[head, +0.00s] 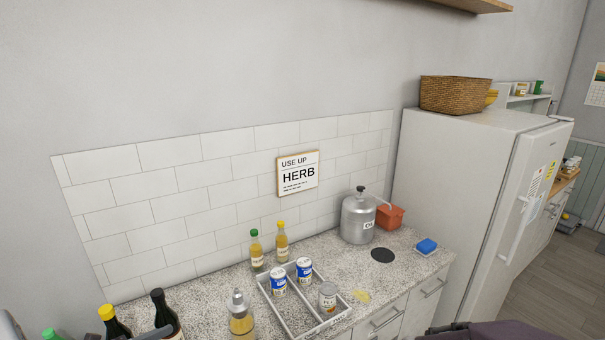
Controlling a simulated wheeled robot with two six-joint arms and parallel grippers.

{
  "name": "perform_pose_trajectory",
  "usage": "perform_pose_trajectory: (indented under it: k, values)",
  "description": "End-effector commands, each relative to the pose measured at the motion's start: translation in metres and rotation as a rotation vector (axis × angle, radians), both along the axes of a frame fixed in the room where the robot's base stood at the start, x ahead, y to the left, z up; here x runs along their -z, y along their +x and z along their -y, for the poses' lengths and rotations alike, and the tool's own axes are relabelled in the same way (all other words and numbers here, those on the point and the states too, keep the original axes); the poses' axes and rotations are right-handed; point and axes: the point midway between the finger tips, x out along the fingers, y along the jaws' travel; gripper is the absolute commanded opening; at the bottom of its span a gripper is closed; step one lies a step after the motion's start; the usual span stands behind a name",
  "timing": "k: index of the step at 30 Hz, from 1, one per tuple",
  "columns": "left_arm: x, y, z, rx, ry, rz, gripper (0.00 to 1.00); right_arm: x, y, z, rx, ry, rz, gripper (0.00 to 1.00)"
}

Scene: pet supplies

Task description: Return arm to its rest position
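Neither of my grippers shows clearly in the head view. Small grey parts at the bottom left edge and a dark purplish shape at the bottom right edge may belong to my arms, but I cannot tell. No fingertips are visible, and nothing is seen held. The speckled counter (215,287) runs along the tiled wall below the camera.
A divided tray (340,315) holds several cans. Bottles (282,242) stand behind it and at the front left (167,315). A metal canister (358,220), orange box (390,216) and blue sponge (427,246) stand right, beside the white fridge (450,190).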

Motion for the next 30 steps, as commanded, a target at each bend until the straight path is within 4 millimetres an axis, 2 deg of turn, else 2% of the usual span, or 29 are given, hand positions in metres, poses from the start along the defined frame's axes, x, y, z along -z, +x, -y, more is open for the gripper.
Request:
perform_pose_trajectory:
  k: [2,9,14,17,19,21,23,25,27,30]
  values:
    - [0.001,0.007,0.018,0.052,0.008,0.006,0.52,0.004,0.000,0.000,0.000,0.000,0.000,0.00]
    - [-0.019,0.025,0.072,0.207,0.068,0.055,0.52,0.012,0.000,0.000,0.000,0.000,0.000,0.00]
    - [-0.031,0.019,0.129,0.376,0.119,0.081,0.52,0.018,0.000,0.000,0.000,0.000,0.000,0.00]
    - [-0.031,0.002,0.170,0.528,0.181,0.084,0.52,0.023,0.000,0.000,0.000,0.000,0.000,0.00]
    - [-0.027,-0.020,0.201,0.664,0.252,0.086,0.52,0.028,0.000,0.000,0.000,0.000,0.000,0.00]
    - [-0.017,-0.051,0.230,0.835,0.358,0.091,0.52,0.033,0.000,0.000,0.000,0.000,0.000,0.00]
    - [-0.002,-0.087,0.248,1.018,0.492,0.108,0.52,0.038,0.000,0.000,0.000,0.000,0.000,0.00]
    - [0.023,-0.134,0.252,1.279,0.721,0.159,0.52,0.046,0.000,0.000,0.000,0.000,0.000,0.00]
    - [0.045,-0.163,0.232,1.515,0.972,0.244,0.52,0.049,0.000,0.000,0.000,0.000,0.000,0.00]
    - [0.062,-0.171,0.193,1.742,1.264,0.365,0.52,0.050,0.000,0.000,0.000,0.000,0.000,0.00]
